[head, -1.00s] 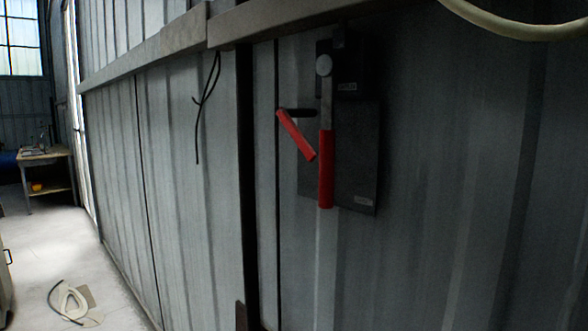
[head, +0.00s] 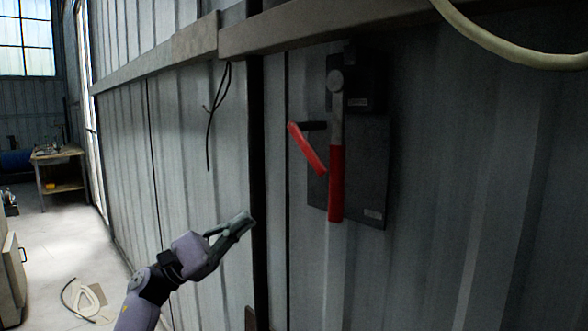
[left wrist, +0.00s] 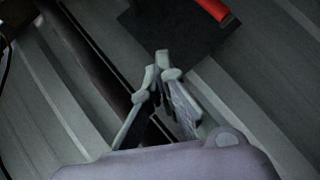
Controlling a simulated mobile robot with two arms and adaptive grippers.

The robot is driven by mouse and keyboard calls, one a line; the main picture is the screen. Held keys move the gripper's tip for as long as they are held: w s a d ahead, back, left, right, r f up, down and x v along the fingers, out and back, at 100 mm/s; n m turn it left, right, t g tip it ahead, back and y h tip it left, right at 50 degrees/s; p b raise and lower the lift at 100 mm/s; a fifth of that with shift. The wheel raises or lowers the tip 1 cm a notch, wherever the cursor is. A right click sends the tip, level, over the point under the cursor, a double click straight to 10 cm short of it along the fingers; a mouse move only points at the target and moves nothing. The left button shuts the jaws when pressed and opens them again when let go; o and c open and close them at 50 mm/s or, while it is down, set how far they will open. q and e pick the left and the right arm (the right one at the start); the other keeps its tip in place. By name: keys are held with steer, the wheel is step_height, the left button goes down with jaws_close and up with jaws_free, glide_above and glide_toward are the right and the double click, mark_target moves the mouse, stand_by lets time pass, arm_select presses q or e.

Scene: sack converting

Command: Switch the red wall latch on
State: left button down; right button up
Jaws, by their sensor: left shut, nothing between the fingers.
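The red wall latch (head: 336,184) is a lever with a long red grip hanging straight down from a round grey pivot. It is mounted on a dark panel (head: 364,165) on the corrugated wall. A second, shorter red handle (head: 307,148) slants beside it on a dark stub. My left gripper (head: 247,219) is shut and empty, left of the panel and apart from the latch. In the left wrist view the shut fingertips (left wrist: 162,66) point toward the panel's lower edge, and the red grip's end (left wrist: 213,8) shows at the top. My right gripper is not in view.
A horizontal beam (head: 330,24) runs above the panel, and a pale hose (head: 500,45) hangs at the upper right. Black cables (head: 210,125) dangle on the wall at left. A workbench (head: 55,160) stands far left. The wall right of the panel is bare.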

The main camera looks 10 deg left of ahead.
mark_target(306, 147)
arm_select(q)
steer(key=d+r+m+g+p, duration=0.2)
steer(key=d+r+m+p, duration=0.2)
steer(key=d+r+p, duration=0.4)
step_height(306, 147, up, 3)
steer(key=d, duration=0.3)
steer(key=shift+s+f+g, duration=0.2)
steer(key=shift+s+g, duration=0.1)
steer(key=shift+s, duration=0.1)
steer(key=shift+s+d+n+t+h+b, duration=0.15)
steer(key=shift+n+t+h+b, duration=0.15)
steer(key=shift+n+t+b, duration=0.25)
